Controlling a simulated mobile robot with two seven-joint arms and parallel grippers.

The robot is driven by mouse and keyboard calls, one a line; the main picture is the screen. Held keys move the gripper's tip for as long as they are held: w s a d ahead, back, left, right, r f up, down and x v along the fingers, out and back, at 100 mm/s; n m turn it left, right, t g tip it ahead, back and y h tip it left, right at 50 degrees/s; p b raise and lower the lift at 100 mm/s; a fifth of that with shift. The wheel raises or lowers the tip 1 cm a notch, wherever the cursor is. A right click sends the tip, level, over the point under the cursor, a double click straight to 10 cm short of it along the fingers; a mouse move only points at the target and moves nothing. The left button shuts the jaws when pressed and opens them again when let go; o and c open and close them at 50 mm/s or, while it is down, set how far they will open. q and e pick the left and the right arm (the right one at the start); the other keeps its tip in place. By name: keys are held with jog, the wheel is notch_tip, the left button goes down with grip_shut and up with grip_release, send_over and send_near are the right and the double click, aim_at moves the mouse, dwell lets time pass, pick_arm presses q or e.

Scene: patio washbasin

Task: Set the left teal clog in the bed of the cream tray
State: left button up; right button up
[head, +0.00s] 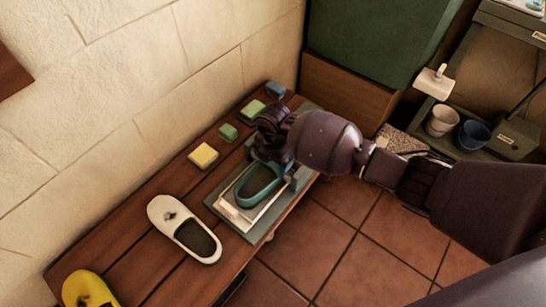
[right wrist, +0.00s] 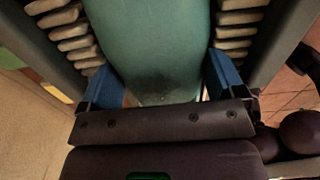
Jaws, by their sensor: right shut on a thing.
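The teal clog (head: 261,187) is over the bed of the cream tray (head: 238,221), its open end toward the camera. I cannot tell whether its sole rests on the tray or hangs slightly above. My right gripper (head: 277,152) is at the clog's far end, shut on it. In the right wrist view the teal clog (right wrist: 158,45) fills the space between the blue finger pads of my right gripper (right wrist: 162,82). The gripper and clog hide the far part of the tray. My left gripper is not in view.
A white clog (head: 176,221) and a yellow clog (head: 86,288) lie nearer on the wooden bench (head: 125,245). A yellow block (head: 203,156), green blocks (head: 228,132) and a blue block (head: 276,90) line the wall side. Two cups (head: 442,121) stand at the right.

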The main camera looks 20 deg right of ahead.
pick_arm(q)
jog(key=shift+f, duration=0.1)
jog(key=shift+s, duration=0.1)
pick_arm(e)
jog(key=o, duration=0.8)
jog(key=shift+f, duration=0.1)
jog(key=shift+o, duration=0.2)
jog(key=r, duration=0.1)
jog(key=r+p, duration=0.1)
jog(key=r, duration=0.3)
jog(key=shift+w+p, duration=0.25)
jog(key=shift+p, duration=0.15)
notch_tip(320, 180, up, 6)
jog(key=shift+s+f+p, duration=0.15)
jog(key=shift+p, duration=0.9)
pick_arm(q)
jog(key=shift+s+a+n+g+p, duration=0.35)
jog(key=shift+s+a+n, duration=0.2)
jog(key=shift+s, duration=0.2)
pick_arm(e)
jog(key=shift+s+r, duration=0.1)
jog(key=shift+r, duration=0.7)
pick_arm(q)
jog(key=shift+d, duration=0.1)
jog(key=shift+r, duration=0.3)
